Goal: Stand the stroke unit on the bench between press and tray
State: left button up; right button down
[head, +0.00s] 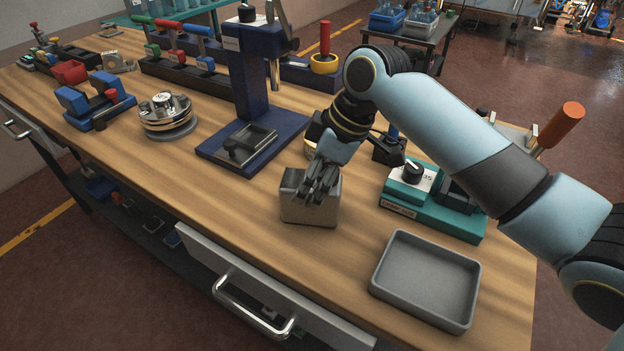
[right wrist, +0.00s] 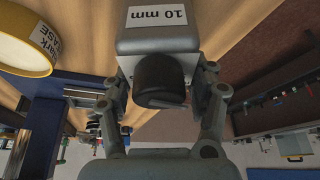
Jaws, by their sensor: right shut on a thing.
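The stroke unit, a grey block (head: 296,208), is upright on or just above the bench, between the blue press (head: 255,108) and the grey tray (head: 427,280). I cannot tell whether its base touches the wood. My right gripper (head: 322,183) is at its top, shut on it. In the right wrist view the stroke unit (right wrist: 158,40) shows a "10 mm" label and a black knob (right wrist: 160,80), with the fingers of my right gripper (right wrist: 163,92) on either side of the knob. The tray is empty. My left gripper is not in view.
A teal device (head: 432,203) with a black knob stands right of the stroke unit. A round metal fixture (head: 167,115) and a blue clamp block (head: 95,100) are left of the press. The bench (head: 215,205) is clear in front of the press.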

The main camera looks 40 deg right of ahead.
jog(key=shift+c, duration=1.9)
grip_release()
jog(key=v, duration=1.2)
